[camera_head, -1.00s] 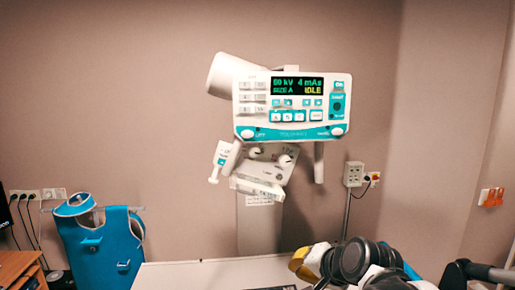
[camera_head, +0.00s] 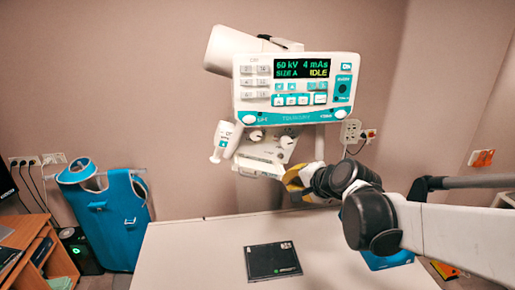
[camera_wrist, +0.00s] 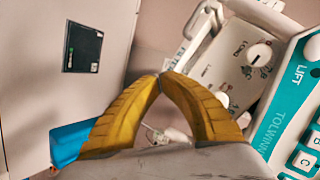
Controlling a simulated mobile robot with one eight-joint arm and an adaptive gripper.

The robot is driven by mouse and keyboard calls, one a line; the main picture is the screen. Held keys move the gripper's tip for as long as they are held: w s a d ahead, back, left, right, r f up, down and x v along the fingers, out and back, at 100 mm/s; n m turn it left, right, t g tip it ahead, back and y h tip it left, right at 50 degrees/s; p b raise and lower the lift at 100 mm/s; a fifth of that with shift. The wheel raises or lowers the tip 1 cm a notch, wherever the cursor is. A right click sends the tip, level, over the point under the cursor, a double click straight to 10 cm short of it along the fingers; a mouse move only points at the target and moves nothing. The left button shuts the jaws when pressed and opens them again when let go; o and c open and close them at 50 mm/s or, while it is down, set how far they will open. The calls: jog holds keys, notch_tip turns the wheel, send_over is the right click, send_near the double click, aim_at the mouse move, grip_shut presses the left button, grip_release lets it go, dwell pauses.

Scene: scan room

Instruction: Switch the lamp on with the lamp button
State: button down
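The X-ray head's white collimator box (camera_head: 270,146) hangs below the control panel, with two round knobs on its face. In the wrist view the collimator face (camera_wrist: 238,72) shows up close, with a larger knob (camera_wrist: 261,53) near a "LONG" label. I cannot make out which part is the lamp button. My gripper (camera_wrist: 160,76) has yellow fingers whose tips meet, with nothing seen between them. In the head view my gripper (camera_head: 294,182) is just below and right of the collimator; I cannot tell whether it touches.
The control panel (camera_head: 297,88) reads "IDLE" above the collimator. A white table (camera_head: 200,262) carries a flat black plate (camera_head: 272,261). A blue apron (camera_head: 110,215) hangs at the left by a wooden desk (camera_head: 35,250). A wall socket box (camera_head: 350,131) is behind at right.

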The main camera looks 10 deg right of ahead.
aim_at(282, 176)
jog(key=shift+w+b, duration=0.6)
jog(key=shift+w, duration=3.85)
jog(key=shift+w, duration=0.1)
jog(key=shift+w, duration=0.35)
jog(key=shift+w+b, duration=0.3)
jog(key=shift+w, duration=0.05)
jog(key=shift+s, duration=0.85)
jog(key=shift+s, duration=2.5)
jog(key=shift+f, duration=0.1)
